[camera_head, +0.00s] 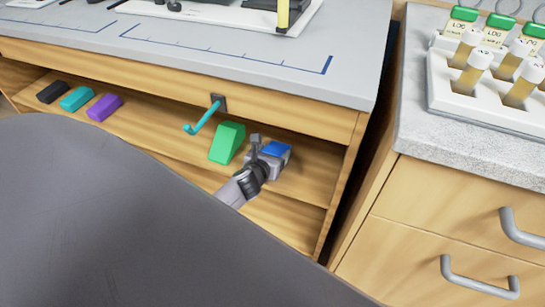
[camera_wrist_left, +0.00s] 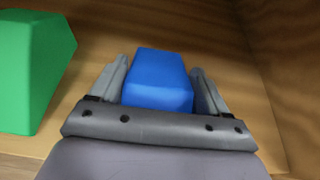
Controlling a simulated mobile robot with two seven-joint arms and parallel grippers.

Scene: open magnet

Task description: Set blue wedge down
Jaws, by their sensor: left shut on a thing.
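The blue wedge (camera_head: 276,149) is at the right end of the shelf under the table top. In the left wrist view the blue wedge (camera_wrist_left: 159,78) sits between the two fingers of my left gripper (camera_wrist_left: 160,85). My left gripper also shows in the head view (camera_head: 268,160), shut on the wedge. Whether the wedge's underside touches the shelf (camera_head: 165,125) cannot be told. My right gripper is not in view.
A green wedge (camera_head: 227,142) stands just left of the blue one. Purple (camera_head: 104,107), teal (camera_head: 77,99) and black (camera_head: 53,92) blocks lie farther left. A teal hook (camera_head: 203,117) hangs from the table front. The shelf's right wall is close.

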